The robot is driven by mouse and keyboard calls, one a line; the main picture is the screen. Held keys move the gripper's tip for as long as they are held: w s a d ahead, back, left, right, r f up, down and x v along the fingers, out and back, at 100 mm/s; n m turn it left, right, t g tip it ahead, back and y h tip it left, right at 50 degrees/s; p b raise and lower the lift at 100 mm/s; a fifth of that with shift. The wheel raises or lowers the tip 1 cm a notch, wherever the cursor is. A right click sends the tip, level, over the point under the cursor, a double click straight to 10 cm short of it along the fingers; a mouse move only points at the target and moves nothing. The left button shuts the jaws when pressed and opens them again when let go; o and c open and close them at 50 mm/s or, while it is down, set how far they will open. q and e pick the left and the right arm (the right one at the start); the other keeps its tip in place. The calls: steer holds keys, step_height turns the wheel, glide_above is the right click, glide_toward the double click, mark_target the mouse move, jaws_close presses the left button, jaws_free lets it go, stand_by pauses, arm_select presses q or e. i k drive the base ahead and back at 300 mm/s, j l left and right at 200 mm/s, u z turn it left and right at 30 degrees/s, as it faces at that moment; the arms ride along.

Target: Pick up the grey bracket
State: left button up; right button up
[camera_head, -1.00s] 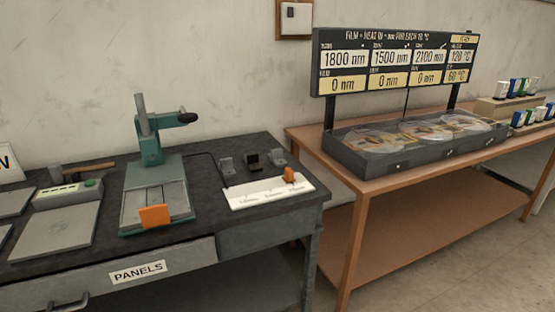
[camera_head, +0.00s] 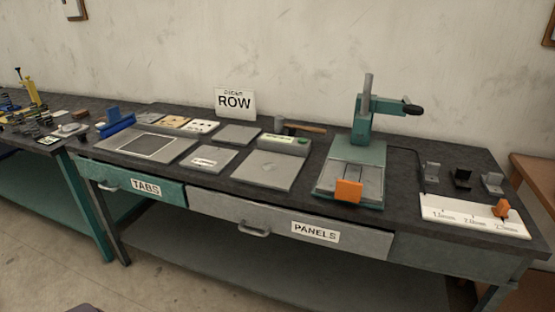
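Three small brackets stand in a row at the right end of the dark workbench, behind a white marked strip (camera_head: 474,216). A grey bracket (camera_head: 431,173) is on the left of the row. A black bracket (camera_head: 462,178) is in the middle, and a second, lighter grey bracket (camera_head: 492,183) is on the right. The view does not show which grey one the task means. Neither of my grippers is in view.
A green press (camera_head: 364,125) with an orange block (camera_head: 348,191) stands left of the brackets. An orange piece (camera_head: 502,208) sits on the white strip. Flat grey plates (camera_head: 269,170) lie further left. Another bench with springs (camera_head: 40,117) is at far left.

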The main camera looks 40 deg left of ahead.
mark_target(491, 182)
steer(key=i+l+u, duration=0.1)
steer(key=u, duration=0.3)
steer(key=i+l+u, duration=0.1)
steer(key=l+u, duration=0.15)
steer(key=u, duration=0.15)
steer(key=l+u, duration=0.25)
steer(key=u, duration=0.15)
steer(key=i, duration=0.05)
